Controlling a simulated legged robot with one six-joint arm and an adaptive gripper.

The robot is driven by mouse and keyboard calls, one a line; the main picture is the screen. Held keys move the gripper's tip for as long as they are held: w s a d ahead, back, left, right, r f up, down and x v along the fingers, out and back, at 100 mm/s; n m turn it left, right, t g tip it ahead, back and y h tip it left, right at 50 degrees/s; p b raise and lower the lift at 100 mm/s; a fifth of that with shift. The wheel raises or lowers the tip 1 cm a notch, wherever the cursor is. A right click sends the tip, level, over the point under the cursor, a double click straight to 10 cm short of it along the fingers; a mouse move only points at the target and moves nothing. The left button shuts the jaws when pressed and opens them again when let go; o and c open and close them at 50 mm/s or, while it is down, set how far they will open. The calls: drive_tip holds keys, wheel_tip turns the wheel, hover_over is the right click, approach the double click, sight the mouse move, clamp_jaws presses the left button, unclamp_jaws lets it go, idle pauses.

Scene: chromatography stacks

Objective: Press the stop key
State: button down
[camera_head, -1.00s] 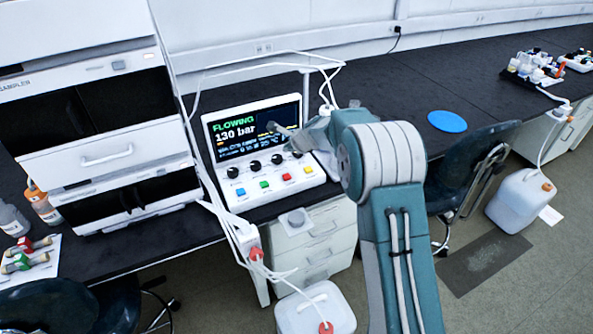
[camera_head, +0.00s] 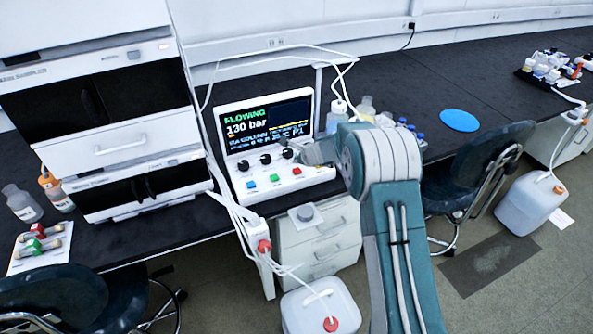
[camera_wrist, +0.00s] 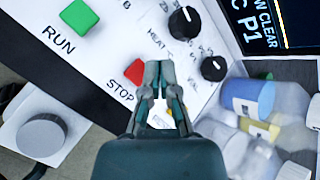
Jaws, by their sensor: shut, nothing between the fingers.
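The control unit (camera_head: 240,200) stands on the black bench, its screen (camera_head: 268,125) reading "FLOWING" and "130 bar". Its red stop key (camera_head: 297,171) is on the sloped front panel, right of the green and blue keys. In the wrist view the red key (camera_wrist: 134,72) sits beside the printed word "STOP", and the green key (camera_wrist: 79,17) beside "RUN". My gripper (camera_wrist: 159,66) is shut and empty, its tips just right of the red key in that view. I cannot tell whether they touch the panel. In the head view my gripper (camera_head: 306,153) is partly hidden by my arm.
Bottles (camera_head: 366,108) stand behind the unit's right side; they show close at the right of the wrist view. Knobs (camera_head: 265,159) line the panel above the keys. White tubes hang left of the unit. A chair (camera_head: 480,160) is at right.

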sight(298, 170)
drive_tip(key=shift+f, duration=0.85)
idle(0.8)
drive_tip(key=shift+d+f, duration=0.1)
drive_tip(key=shift+f, duration=0.2)
drive_tip(key=shift+f, duration=0.55)
idle(0.7)
drive_tip(key=shift+r, duration=1)
drive_tip(key=shift+r, duration=2.45)
